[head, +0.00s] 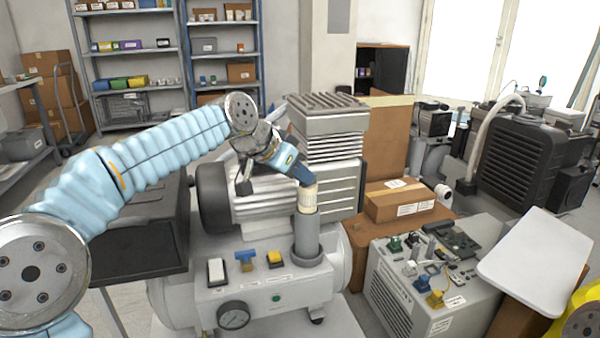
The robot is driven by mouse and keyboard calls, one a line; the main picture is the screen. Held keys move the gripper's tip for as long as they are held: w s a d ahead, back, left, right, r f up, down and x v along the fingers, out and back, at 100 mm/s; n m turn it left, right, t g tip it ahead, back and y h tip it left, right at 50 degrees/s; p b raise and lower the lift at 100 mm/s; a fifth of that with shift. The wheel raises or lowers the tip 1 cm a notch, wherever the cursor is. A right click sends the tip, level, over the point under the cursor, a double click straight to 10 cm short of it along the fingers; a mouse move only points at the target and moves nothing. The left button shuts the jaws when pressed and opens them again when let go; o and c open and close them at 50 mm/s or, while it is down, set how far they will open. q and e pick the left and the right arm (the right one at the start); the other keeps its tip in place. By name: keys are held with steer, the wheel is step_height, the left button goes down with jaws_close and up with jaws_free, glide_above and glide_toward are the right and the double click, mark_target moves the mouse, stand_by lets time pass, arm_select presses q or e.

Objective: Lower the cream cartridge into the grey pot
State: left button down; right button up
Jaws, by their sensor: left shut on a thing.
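My left gripper (304,180) comes in from the upper left and points down. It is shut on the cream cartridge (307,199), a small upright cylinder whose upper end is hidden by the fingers. Directly below it stands the grey pot (307,257), with a wide round collar on top of the compressor. A narrower grey cylinder rises between the collar and the cream part. I cannot tell whether it belongs to the cartridge or to the pot. The cartridge looks roughly in line with the pot. My right gripper is not in view.
The compressor's top panel carries a white switch (216,271), a blue T-shaped part (245,258) and a yellow part (275,258). A gauge (233,315) is on its front. A finned motor block (328,130) stands close behind. A cardboard box (399,201) lies to the right.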

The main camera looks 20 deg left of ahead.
mark_target(301, 197)
arm_select(q)
steer(key=shift+f+b, duration=2.3)
steer(key=shift+f, duration=0.6)
steer(key=c, duration=1.1)
jaws_free()
steer(key=shift+o, duration=0.2)
